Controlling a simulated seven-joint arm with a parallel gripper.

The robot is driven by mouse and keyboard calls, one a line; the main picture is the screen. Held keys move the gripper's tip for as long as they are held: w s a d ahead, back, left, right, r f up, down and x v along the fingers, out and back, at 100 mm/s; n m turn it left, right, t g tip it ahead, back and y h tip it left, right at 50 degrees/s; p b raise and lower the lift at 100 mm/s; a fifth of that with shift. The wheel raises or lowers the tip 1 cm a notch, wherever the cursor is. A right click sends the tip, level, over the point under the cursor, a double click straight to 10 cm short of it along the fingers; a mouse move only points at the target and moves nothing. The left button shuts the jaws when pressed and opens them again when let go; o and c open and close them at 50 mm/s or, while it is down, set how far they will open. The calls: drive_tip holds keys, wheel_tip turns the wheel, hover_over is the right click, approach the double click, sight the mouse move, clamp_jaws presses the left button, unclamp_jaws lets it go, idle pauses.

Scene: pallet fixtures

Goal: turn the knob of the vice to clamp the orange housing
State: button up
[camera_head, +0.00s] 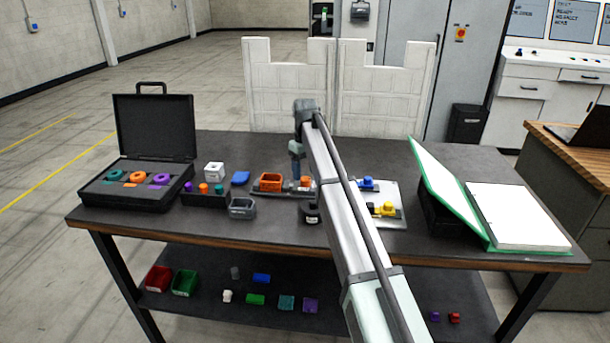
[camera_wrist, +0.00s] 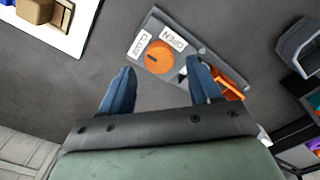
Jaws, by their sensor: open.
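The vice is a grey plate (camera_wrist: 202,50) with a round orange knob (camera_wrist: 159,57) flanked by labels reading CLOSE and OPEN. The knob shows a dark slot mark. The orange housing (camera_head: 270,181) sits at the vice's left end in the head view; in the wrist view it (camera_wrist: 232,92) is partly hidden behind a finger. My gripper (camera_wrist: 161,67) is open and empty, with its two blue fingers apart and the knob showing beyond and between their tips. In the head view my gripper (camera_head: 297,176) points down over the vice, close to the knob. Contact cannot be told.
A grey bin (camera_head: 242,207) and a dark tray (camera_head: 205,201) of small parts stand left of the vice. An open black case (camera_head: 150,195) is farther left. A pale plate (camera_head: 391,218) with blue and yellow parts and a green-edged binder (camera_head: 520,215) lie right.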

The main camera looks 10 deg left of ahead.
sight(305, 178)
wheel_tip(305, 178, up, 11)
drive_tip(key=shift+r, duration=0.2)
idle(0.4)
